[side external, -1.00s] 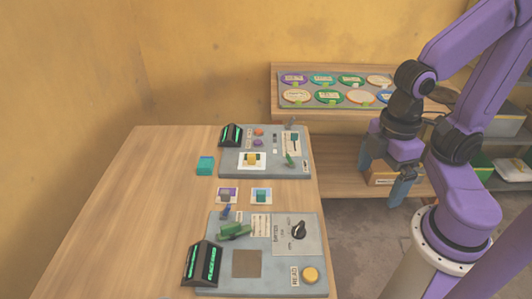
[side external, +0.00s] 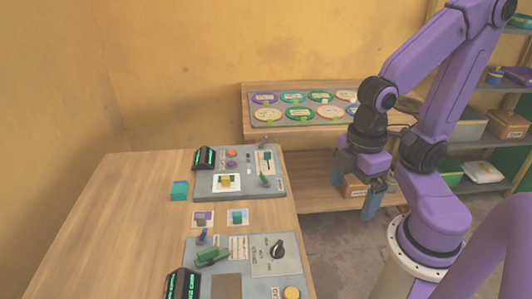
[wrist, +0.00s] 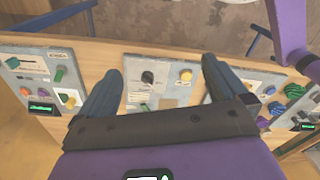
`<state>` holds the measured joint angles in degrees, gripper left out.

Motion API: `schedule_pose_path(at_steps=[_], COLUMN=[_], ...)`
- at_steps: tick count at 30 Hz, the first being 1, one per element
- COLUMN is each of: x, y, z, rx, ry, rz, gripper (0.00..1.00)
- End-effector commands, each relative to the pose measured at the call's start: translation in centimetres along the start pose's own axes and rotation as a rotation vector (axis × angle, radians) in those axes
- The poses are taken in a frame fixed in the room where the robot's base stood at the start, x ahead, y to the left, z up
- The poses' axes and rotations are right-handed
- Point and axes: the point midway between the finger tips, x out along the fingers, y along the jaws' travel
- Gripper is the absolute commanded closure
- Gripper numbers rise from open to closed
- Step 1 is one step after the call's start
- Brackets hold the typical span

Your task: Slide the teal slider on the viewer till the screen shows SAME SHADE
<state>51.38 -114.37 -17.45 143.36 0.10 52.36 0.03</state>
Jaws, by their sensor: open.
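The viewer looks to be the far grey panel (side external: 225,186), with a small dark screen (side external: 204,158) showing green text too small to read. A dark teal slider (side external: 267,157) sits on a pale strip at the panel's right side. A yellow block (side external: 225,181) lies on a white card on this panel. In the wrist view the same panel (wrist: 45,55) is at the far left, with its screen (wrist: 41,107) below. My gripper (side external: 370,203) hangs right of the table, apart from the panel. In the wrist view its fingers (wrist: 162,70) are spread and empty.
A nearer panel (side external: 284,258) has a black knob (side external: 277,249), a green handle (side external: 212,256) and a yellow button (side external: 292,293). A teal block (side external: 180,190) and two picture cards (side external: 237,217) lie on the table. A back shelf holds coloured discs (side external: 293,97). The table's left side is clear.

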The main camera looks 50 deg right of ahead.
Motion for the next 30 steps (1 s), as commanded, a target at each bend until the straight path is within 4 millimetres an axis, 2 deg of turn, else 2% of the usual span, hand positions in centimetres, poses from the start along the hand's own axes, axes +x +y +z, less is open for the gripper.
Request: schedule_pose_path(at_steps=[8, 9, 14, 15, 17, 20, 24, 30], x=[0.0, 0.0, -0.2, -0.4, -0.7, -1.3, -2.0, -2.4], y=[0.0, 0.0, 0.6, 1.1, 2.1, 4.8, 9.7, 17.9], z=[0.0, 0.0, -0.8, -1.3, -2.4, -4.7, -7.4, -9.4], rx=[0.000, 0.000, 0.011, 0.019, 0.033, 0.061, 0.102, 0.158], ry=[0.000, 0.000, -0.001, -0.002, -0.003, -0.007, -0.012, -0.018], rz=[0.000, 0.000, 0.001, 0.002, 0.003, 0.005, 0.008, 0.010], gripper=[0.00, 0.03, 0.55, 0.60, 0.60, 0.60, 0.60, 0.60])
